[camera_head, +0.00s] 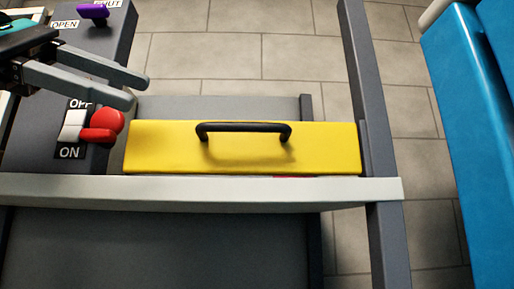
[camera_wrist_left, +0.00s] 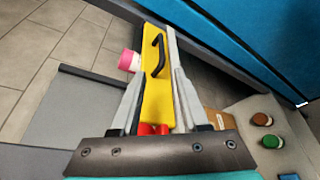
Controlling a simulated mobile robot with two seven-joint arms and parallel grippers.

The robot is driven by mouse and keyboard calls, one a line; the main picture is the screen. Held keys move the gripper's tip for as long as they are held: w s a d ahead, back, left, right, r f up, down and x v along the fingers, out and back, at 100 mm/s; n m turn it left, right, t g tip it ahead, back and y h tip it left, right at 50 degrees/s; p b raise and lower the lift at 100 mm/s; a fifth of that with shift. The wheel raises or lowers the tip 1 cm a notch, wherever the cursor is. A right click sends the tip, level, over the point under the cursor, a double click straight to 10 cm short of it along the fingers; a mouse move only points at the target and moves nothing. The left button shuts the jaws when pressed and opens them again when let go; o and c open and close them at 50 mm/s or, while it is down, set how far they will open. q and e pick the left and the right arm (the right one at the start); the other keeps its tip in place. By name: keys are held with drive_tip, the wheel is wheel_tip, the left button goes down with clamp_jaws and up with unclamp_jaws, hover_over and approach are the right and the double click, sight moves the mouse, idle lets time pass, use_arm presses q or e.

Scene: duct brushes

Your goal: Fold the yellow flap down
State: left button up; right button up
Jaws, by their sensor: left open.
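The yellow flap (camera_head: 175,148) is a long panel with a black arched handle (camera_head: 243,127), behind a light grey bar in the head view. Whether it stands up or lies flat is hard to tell. It also shows in the left wrist view (camera_wrist_left: 155,98), lined up between the fingers, with its handle (camera_wrist_left: 160,55) farther out. My left gripper (camera_head: 140,92) is open and empty at the upper left in the head view, up and left of the flap's left end and apart from the handle. Its fingers also show in the left wrist view (camera_wrist_left: 157,82). My right gripper is not in view.
Near the flap's left end are a red knob (camera_head: 107,122) and a white switch (camera_head: 73,125) marked OFF and ON. A purple handle (camera_head: 92,11) is farther back. A dark post (camera_head: 376,130) stands right of the flap; a blue structure (camera_head: 475,110) lies beyond open tiled floor.

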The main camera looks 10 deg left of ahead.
use_arm(q)
approach(230, 123)
drive_tip(key=d, duration=0.1)
drive_tip(key=x, duration=0.9)
drive_tip(key=shift+w+d+f, duration=0.15)
drive_tip(key=shift+w, duration=0.35)
drive_tip(key=shift+w+d+f, duration=0.1)
drive_tip(key=shift+w+d, duration=0.1)
drive_tip(key=shift+d, duration=0.1)
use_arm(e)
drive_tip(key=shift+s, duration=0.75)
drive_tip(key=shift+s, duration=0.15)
use_arm(q)
clamp_jaws()
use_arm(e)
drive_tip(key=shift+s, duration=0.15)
